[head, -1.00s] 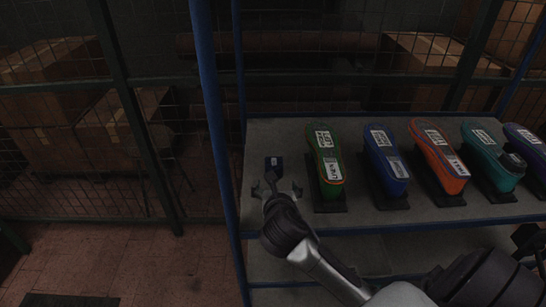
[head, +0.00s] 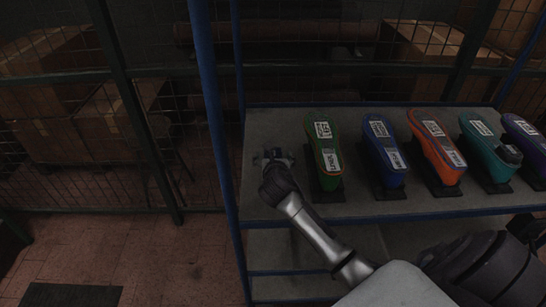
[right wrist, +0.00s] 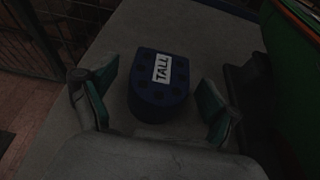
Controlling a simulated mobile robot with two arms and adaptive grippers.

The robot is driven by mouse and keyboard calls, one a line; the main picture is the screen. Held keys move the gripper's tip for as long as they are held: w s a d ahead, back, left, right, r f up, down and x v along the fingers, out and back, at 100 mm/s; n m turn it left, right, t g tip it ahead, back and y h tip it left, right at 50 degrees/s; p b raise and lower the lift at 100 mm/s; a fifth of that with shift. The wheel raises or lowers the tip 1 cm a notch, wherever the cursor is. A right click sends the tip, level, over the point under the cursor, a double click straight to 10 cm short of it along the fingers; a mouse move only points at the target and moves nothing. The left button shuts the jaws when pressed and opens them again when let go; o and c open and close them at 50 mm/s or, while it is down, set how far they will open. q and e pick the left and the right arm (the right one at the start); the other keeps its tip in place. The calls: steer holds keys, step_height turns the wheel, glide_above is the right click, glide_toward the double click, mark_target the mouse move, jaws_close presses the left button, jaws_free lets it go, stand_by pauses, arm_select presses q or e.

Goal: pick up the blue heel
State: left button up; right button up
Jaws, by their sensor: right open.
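The blue heel (right wrist: 150,105) is a small dark blue block with a rounded front, holes in its top and a white label reading TALL. It stands on the grey shelf (right wrist: 120,45). My right gripper (right wrist: 155,98) is open, with one green-padded finger on each side of the heel. Gaps show between the heel and both pads. In the head view my right gripper (head: 273,157) is over the left end of the shelf and mostly hides the heel. My left gripper is not in view.
A green shoe form (head: 324,150) stands close to the right of my right gripper. Blue (head: 382,143), orange (head: 436,148), teal (head: 486,140) and purple (head: 525,140) forms follow rightward. A blue rack post (head: 217,140) rises at the left.

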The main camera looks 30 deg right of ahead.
steer(key=shift+w+d+f, duration=0.3)
steer(key=shift+w+f, duration=0.05)
steer(key=shift+w, duration=0.2)
steer(key=shift+s, duration=0.1)
steer(key=shift+c, duration=0.9)
steer(key=c, duration=1.1)
steer(key=shift+r, duration=0.15)
steer(key=shift+c, duration=0.2)
